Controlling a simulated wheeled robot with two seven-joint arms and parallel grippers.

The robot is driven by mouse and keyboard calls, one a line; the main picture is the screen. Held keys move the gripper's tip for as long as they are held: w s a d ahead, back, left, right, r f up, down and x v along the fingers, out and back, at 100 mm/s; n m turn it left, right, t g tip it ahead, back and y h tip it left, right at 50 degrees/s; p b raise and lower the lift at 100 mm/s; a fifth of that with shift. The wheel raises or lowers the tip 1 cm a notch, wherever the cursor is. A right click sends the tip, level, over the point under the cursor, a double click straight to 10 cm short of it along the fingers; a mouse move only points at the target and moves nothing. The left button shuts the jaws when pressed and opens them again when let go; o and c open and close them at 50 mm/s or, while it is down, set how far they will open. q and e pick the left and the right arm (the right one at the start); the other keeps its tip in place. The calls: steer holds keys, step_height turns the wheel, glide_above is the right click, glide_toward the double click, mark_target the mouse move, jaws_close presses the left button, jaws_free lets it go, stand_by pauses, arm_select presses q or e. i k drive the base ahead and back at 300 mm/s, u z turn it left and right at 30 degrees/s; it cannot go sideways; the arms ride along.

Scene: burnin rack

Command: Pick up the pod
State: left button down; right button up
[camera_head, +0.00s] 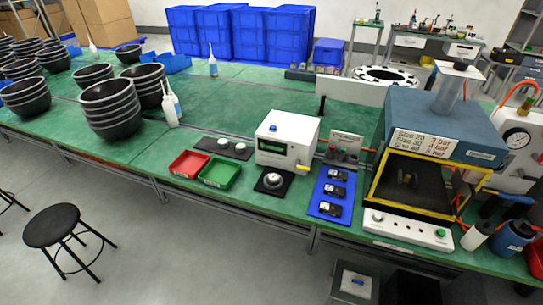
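No object is clearly marked as the pod. A round white-topped puck (272,181) sits on a black square plate (261,190) in front of the white tester box (287,141). Two more small round white-topped pieces, one on the left (222,142) and one on the right (240,148), sit on a dark strip (211,148) behind the trays. Three small black devices, the far one (337,174), the middle one (334,190) and the near one (331,209), lie in a row on a blue mat (318,205). Neither of my grippers shows.
A red tray (189,164) and a green tray (219,173) look empty on the green table (140,150). A blue press (445,125) with a yellow-framed bay stands right. Stacked black bowls (110,107) and white bottles (170,105) stand left. A black stool (52,225) is in front.

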mark_target(273, 179)
steer(key=u, duration=0.05)
steer(key=k, duration=1.05)
steer(key=z, duration=1.05)
steer(key=i, duration=1.35)
steer(key=u, duration=0.3)
